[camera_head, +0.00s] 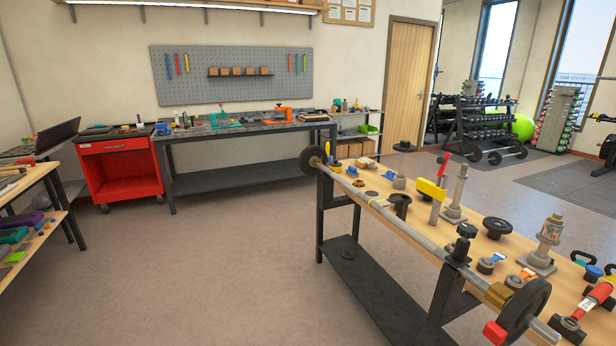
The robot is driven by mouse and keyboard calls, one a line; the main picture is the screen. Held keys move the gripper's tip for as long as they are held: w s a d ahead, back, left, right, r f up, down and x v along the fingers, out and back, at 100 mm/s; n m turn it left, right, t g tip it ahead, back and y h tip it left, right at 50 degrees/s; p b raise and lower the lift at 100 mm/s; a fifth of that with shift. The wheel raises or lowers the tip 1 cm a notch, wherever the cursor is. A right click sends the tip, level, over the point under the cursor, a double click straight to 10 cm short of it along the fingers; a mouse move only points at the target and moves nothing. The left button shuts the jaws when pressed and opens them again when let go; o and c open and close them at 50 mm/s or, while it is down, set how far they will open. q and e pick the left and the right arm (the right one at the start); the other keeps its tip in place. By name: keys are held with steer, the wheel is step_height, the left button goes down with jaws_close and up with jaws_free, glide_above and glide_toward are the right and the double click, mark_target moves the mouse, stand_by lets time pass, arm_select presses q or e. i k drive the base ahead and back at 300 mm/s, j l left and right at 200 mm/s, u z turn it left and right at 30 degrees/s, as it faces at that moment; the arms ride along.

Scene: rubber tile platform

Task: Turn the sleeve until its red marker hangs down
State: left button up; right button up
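A long grey bar (400,233) lies along the front edge of the wooden bench. A dark disc (524,311) sits near its near end at the lower right, and another dark disc (314,161) sits at its far end. A red block (495,332), which looks like the red marker, shows at the lower left of the near disc, pointing left and down. A brass-coloured collar (497,294) is just behind that disc. The sleeve end (541,330) sticks out past the disc. I cannot tell exactly where the sleeve begins. Neither gripper is in view.
The wooden bench (473,240) carries clamps, knobs and fittings, including a black-topped clamp (461,243) by the bar and a yellow block (431,189). A dark lower shelf (372,290) is under it. Open floor (230,255) lies to the left. A red cabinet (120,168) stands farther back.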

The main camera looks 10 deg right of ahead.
mark_target(522, 312)
steer(key=k+z, duration=0.15)
steer(key=z, duration=1.25)
